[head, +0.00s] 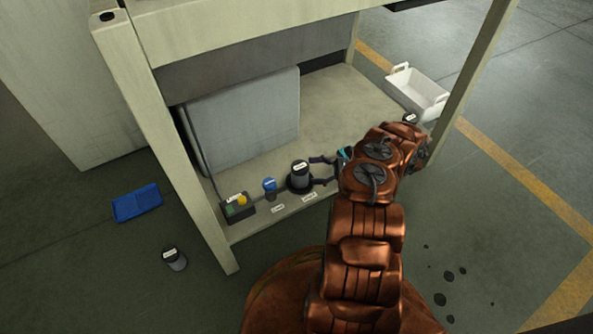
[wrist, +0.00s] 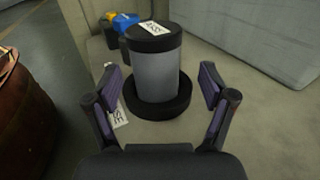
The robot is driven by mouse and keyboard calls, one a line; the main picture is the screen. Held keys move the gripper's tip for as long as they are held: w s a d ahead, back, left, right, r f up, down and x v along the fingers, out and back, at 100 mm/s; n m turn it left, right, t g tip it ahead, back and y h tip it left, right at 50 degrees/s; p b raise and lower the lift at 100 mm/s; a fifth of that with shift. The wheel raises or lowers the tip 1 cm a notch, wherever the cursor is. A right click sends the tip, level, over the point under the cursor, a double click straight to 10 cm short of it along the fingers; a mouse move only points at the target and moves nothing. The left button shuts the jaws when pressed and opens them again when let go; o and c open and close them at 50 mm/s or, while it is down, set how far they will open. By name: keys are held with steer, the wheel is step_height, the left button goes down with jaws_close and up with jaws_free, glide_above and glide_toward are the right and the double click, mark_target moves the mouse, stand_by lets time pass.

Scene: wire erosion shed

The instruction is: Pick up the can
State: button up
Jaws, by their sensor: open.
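A grey can with a black lid and a white label (head: 299,174) stands upright on the low shelf, in a black round base. In the wrist view the can (wrist: 155,76) is straight ahead, its lower end inside the black base's rim (wrist: 180,106). My gripper (head: 317,172) is open and empty, just right of the can in the head view. In the wrist view my gripper (wrist: 160,90) has one finger at each side of the can's line, with gaps showing. Both fingers look apart from the can.
A blue-lidded bottle (head: 270,188) and a dark box with a yellow knob (head: 238,208) stand left of the can. A similar can (head: 175,258) and blue tray (head: 137,203) are on the floor. A shelf post (head: 470,80) and white bin (head: 417,92) are at right.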

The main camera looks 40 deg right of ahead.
mark_target(294, 173)
steer(key=shift+x, duration=1.1)
steer(key=shift+s+f+b+x, duration=0.1)
steer(key=shift+b+x, duration=0.65)
steer(key=shift+x, duration=0.2)
steer(key=shift+s+f+b+x, duration=0.15)
steer(key=shift+b+x, duration=0.55)
steer(key=shift+x, duration=1.05)
steer(key=shift+s+r, duration=0.15)
steer(key=shift+c, duration=0.2)
steer(key=c, duration=1.1)
steer(key=shift+c, duration=0.2)
